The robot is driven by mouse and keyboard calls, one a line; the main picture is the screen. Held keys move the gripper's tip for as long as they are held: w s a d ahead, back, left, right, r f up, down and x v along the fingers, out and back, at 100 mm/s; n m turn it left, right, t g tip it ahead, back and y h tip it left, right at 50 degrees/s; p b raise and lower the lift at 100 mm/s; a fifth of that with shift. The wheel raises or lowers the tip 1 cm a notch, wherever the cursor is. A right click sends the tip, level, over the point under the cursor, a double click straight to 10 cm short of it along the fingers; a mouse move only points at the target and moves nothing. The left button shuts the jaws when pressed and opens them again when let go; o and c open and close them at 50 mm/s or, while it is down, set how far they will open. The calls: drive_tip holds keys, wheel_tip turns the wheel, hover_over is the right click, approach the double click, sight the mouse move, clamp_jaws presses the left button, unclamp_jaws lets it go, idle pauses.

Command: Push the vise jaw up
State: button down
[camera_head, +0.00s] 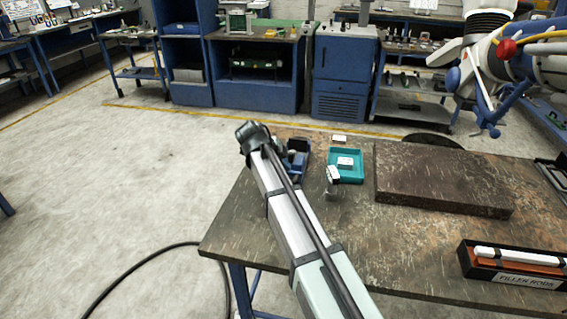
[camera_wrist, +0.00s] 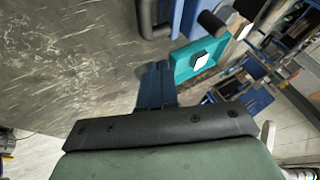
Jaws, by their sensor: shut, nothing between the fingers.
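The blue vise (camera_head: 297,166) stands at the table's far left corner, just right of my arm's end and partly hidden by it. Its blue and dark parts also show at the top of the wrist view (camera_wrist: 190,18). Which of these parts is the jaw, and how high it sits, I cannot tell. My gripper (camera_wrist: 157,68) is in the wrist view, its dark blue fingers shut together and empty. In that picture the fingertips lie below the vise with a gap between. In the head view the fingers cannot be picked out.
A teal tray (camera_head: 345,178) with a white block (camera_head: 345,161) sits right of the vise. Another white block (camera_head: 339,139) lies behind it. A dark slab (camera_head: 440,175) and a filler rods box (camera_head: 513,268) are farther right. The table's front middle is clear.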

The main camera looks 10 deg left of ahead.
sight(301, 156)
drive_tip(key=x, duration=0.6)
drive_tip(key=shift+w+f, duration=0.1)
drive_tip(key=w, duration=0.3)
drive_tip(key=shift+d+f, duration=0.1)
drive_tip(key=shift+f, duration=0.1)
drive_tip(key=shift+w, duration=0.65)
drive_tip(key=w, duration=0.8)
